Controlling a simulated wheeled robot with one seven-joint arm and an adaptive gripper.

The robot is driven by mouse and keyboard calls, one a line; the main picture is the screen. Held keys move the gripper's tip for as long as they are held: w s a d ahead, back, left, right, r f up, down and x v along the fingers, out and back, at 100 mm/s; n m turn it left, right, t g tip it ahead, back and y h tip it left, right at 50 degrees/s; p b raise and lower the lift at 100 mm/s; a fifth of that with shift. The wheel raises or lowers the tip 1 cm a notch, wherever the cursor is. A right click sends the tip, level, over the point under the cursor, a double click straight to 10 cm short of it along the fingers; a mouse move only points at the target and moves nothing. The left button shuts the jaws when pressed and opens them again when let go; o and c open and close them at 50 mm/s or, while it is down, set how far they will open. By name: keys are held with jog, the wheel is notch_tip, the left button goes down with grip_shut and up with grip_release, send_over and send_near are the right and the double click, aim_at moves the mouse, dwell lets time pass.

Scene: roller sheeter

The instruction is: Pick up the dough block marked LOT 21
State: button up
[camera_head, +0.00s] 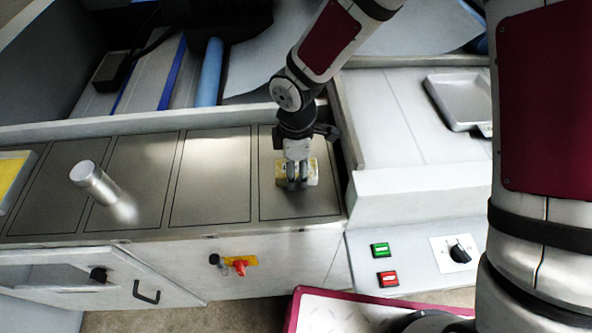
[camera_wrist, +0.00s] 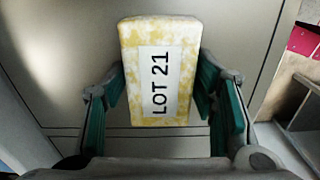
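The dough block marked LOT 21 (camera_wrist: 134,85) is a pale yellow, mottled block with a white label, seen between my gripper's fingers in the wrist view. In the head view the block (camera_head: 312,168) lies on the rightmost outlined panel of the metal counter, partly hidden by my gripper (camera_head: 298,182). In the wrist view my gripper (camera_wrist: 160,100) has its green-padded fingers spread on both sides of the block's near part. A narrow gap seems to show beside the block on each side. The fingertips' exact contact is hard to see.
A metal cylinder (camera_head: 95,182) stands on the counter to the left. A yellow item in a tray (camera_head: 12,172) is at the far left edge. A grey tray (camera_head: 462,100) lies at the right. Green (camera_head: 380,250) and red (camera_head: 387,279) buttons and a knob (camera_head: 459,253) are in front.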

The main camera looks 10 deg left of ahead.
jog(key=c, duration=0.7)
jog(key=shift+w+r, duration=0.1)
jog(key=shift+r, duration=0.65)
notch_tip(320, 180, up, 2)
jog(key=shift+r+b, duration=0.15)
jog(key=shift+b, duration=0.3)
jog(key=s+d+r+b, duration=0.1)
jog(key=s+d, duration=0.1)
jog(key=s, duration=1.4)
